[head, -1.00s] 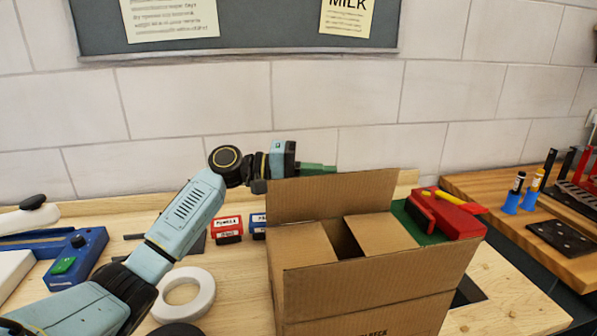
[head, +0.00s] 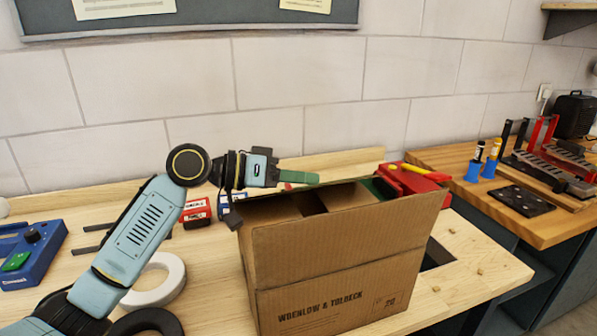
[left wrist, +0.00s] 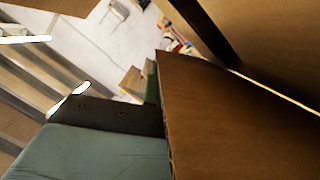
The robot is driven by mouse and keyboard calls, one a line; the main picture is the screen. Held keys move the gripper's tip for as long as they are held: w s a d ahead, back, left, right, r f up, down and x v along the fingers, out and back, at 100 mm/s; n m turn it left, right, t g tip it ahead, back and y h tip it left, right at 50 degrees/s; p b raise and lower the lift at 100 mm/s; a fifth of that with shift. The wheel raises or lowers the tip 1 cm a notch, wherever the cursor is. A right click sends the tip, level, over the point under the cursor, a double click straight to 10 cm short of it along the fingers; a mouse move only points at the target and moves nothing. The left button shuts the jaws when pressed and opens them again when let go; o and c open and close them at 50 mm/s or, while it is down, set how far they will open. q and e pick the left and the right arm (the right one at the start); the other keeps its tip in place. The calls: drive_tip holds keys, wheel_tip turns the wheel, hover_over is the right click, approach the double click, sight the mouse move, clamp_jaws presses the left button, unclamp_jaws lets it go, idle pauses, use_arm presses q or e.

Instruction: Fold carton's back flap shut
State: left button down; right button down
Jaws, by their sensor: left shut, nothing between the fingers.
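The brown cardboard carton (head: 335,285) stands on the wooden bench with printed text on its near side. Its near flap (head: 350,228) stands up. Behind it, the two side flaps (head: 348,195) lie inward, with a dark gap between them. The back flap no longer stands tall at the rear; its exact angle is hard to tell. My left gripper (head: 302,178) is shut and empty, at the carton's rear top edge, its green fingers pointing right. In the left wrist view, a green finger (left wrist: 152,82) is beside a large brown cardboard panel (left wrist: 235,125). My right gripper is out of view.
A red tool with a yellow handle (head: 410,180) lies behind the carton's right side. Red and blue labelled blocks (head: 196,213), a white ring (head: 160,282) and a blue device (head: 35,250) are on the left. A second bench (head: 545,215) with tools is at right.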

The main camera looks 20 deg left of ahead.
use_arm(q)
drive_tip(key=shift+s+d+f+m+b, duration=0.25)
drive_tip(key=shift+s+f+m+b, duration=0.1)
drive_tip(key=shift+f+m, duration=0.25)
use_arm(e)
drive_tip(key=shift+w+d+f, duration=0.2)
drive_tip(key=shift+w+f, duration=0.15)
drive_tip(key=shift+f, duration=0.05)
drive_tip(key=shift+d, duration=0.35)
